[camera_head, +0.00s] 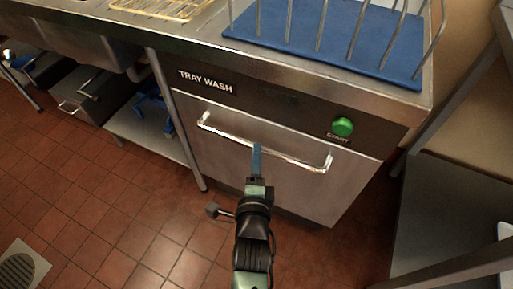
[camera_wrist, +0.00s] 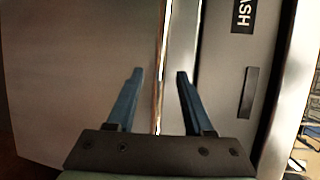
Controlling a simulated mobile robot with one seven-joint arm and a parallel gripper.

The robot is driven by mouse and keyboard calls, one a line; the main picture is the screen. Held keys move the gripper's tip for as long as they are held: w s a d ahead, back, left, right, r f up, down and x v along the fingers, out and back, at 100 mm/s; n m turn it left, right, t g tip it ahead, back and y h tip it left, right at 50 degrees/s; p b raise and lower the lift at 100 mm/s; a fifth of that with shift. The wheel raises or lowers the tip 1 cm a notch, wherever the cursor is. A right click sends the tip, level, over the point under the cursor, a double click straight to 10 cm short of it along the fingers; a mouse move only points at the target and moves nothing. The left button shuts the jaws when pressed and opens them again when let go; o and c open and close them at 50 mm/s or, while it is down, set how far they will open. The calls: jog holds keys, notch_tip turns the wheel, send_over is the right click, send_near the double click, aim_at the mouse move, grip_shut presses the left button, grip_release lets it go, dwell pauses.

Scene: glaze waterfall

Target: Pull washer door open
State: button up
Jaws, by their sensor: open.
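The washer is a grey steel unit with a "TRAY WASH" label, and its front door (camera_head: 235,150) looks shut. A shiny bar handle (camera_head: 215,133) runs across the upper part of the door. My gripper (camera_head: 256,152) reaches up to the middle of this handle from the front. In the wrist view the two blue fingers of my gripper (camera_wrist: 160,75) are apart, with the handle bar (camera_wrist: 161,60) passing between them. I cannot tell whether either finger touches the bar.
A green start button (camera_head: 343,127) sits on the panel at the right. A shelf (camera_head: 150,130) stands to the left and a dark surface (camera_head: 450,215) to the right. The tiled floor (camera_head: 120,215) in front is mostly clear.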

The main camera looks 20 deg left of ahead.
jog(key=shift+b+x, duration=0.8)
jog(key=shift+x, duration=1.5)
grip_shut()
